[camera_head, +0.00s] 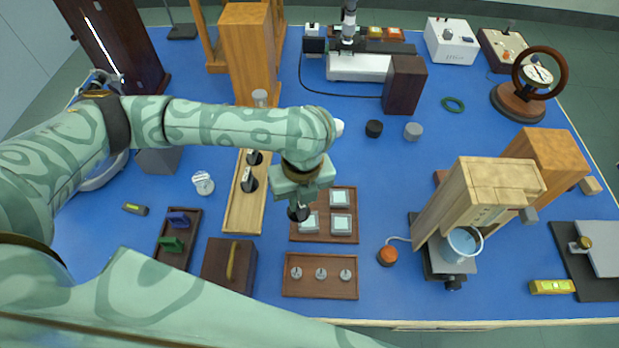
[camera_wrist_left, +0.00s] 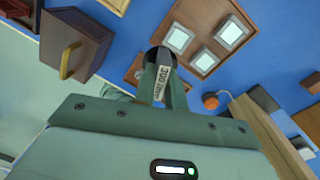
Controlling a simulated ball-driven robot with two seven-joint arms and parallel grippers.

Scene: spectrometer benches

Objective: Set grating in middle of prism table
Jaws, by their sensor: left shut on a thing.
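My left gripper (camera_head: 298,208) is shut on the grating (camera_wrist_left: 162,84), a small dark-mounted piece with a white label that seems to read "300". In the head view the grating is mostly hidden by the gripper; its dark part shows just below the jaws, over the upper left of a brown tray (camera_head: 324,236) with pale square pieces. I cannot tell if it touches the tray. I cannot pick out the prism table for certain; a round grey-white thing (camera_head: 103,178) at the left is largely hidden behind my left arm. My right gripper is not in view.
A light wooden tray (camera_head: 238,222) holds dark-based labelled pieces left of the gripper. A brown rack (camera_head: 320,289) with three small discs lies in front. A brown box (camera_head: 229,265) stands front left, a tall wooden housing (camera_head: 465,200) right.

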